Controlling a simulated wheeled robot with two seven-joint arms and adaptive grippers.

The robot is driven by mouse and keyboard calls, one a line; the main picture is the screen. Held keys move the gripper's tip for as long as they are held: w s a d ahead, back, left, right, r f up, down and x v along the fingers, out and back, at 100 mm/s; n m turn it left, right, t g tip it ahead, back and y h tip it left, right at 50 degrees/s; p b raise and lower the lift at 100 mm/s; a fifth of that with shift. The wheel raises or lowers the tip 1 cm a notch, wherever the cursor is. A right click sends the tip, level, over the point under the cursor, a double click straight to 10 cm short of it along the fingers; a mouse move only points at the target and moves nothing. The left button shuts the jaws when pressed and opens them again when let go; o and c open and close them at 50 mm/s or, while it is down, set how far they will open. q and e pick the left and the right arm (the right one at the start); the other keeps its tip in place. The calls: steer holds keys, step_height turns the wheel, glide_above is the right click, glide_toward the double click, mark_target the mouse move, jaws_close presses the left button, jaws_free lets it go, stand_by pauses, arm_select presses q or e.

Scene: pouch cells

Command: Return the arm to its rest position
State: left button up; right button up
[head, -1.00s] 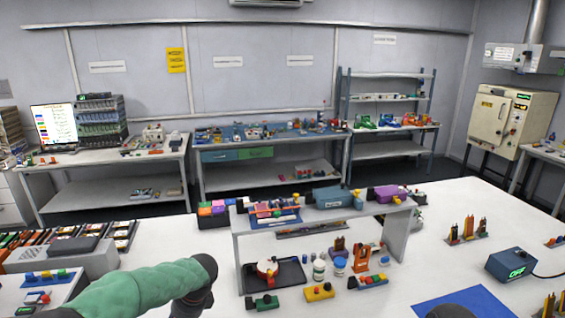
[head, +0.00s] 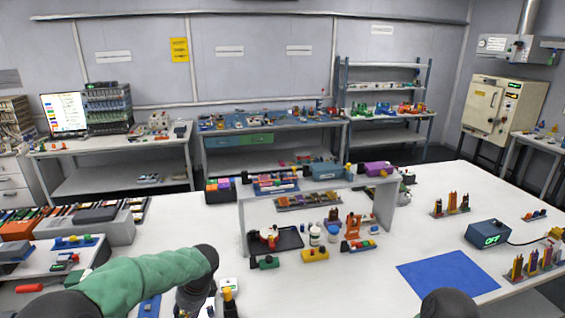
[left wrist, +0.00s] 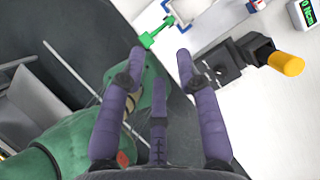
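My left arm (head: 145,275), in a green sleeve with dark joints, comes in from the left in the head view and bends down at the lower edge. Its gripper is not visible there. In the left wrist view my left gripper (left wrist: 160,54) shows purple fingers standing apart, with nothing clearly held between them. A small green part (left wrist: 157,34) lies just beyond the fingertips; I cannot tell its distance. Of my right arm, only a dark rounded part (head: 447,303) shows at the bottom of the head view; the right gripper is out of view.
A black device with a yellow-orange end (left wrist: 286,63) is right of the left fingers. A white raised shelf (head: 384,208) stands mid-table, with bottles and coloured parts underneath. A blue mat (head: 447,277) lies right, near a blue box reading OFF (head: 488,234). Bare table lies between shelf and mat.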

arm_select(q)
steer(key=s+d+f+n+g+h, duration=0.1)
steer(key=s+d+f+n+h, duration=0.3)
steer(key=f, duration=0.6)
steer(key=s+d+f+n+h, duration=0.1)
steer(key=s+d+f+n, duration=0.1)
steer(key=s+d+f, duration=0.5)
steer(key=s+d+f+n+h, duration=0.2)
steer(key=s+f+n, duration=0.5)
steer(key=n, duration=0.1)
steer(key=s+d+f+n+h, duration=0.1)
steer(key=s+d+f+n, duration=0.2)
steer(key=s+f+n, duration=0.45)
step_height(320, 180, down, 8)
steer(key=w+d+m+t+b, duration=0.1)
steer(key=w+b, duration=0.1)
steer(key=b, duration=0.8)
steer(key=shift+r, duration=0.15)
arm_select(e)
step_height(320, 180, down, 10)
steer(key=shift+w+f, duration=0.15)
steer(key=shift+w, duration=0.2)
